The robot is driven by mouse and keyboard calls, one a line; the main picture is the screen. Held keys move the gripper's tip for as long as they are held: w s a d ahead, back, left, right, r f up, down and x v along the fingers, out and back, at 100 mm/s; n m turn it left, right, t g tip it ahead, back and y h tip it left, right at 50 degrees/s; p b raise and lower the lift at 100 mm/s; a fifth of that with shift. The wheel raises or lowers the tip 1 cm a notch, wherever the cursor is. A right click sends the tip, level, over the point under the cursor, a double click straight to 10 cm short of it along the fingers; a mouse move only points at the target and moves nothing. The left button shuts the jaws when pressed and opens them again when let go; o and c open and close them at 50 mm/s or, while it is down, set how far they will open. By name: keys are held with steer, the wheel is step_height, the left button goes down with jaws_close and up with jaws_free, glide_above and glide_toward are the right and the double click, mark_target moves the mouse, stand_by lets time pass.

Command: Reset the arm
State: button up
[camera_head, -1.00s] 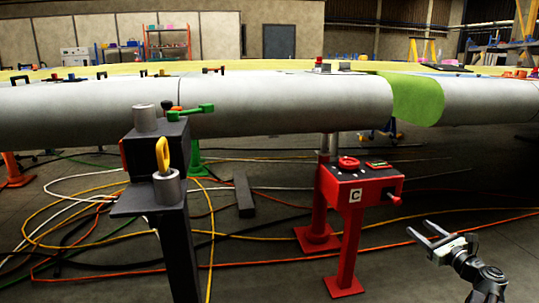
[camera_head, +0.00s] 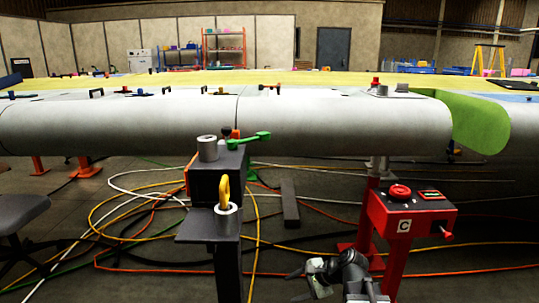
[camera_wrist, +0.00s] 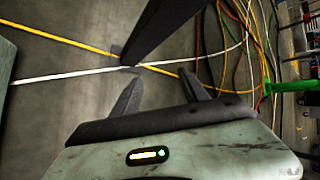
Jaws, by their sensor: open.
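My gripper (camera_head: 302,284) is low at the bottom edge of the head view, left of the red control stand. It is partly cut off there and points to the left. In the wrist view its two dark fingers (camera_wrist: 157,92) stand apart with nothing between them. A dark post (camera_wrist: 165,30) shows beyond the fingertips, with floor and cables behind it. I cannot tell the distance from the fingers to the post.
A red control stand (camera_head: 408,218) marked C is at right. The long white wing (camera_head: 330,122) spans behind. Cables (camera_head: 120,215) cover the floor; a chair (camera_head: 20,212) is at left.

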steer(key=s+d+f+n+g+h, duration=0.45)
steer(key=s+d+n+h, duration=0.3)
steer(key=s+n, duration=0.3)
step_height(320, 180, up, 37)
steer(key=n+p, duration=0.2)
steer(key=p, duration=3.6)
steer(key=shift+w+d+r, duration=0.15)
steer(key=shift+w+d, duration=0.1)
steer(key=shift+d, duration=0.2)
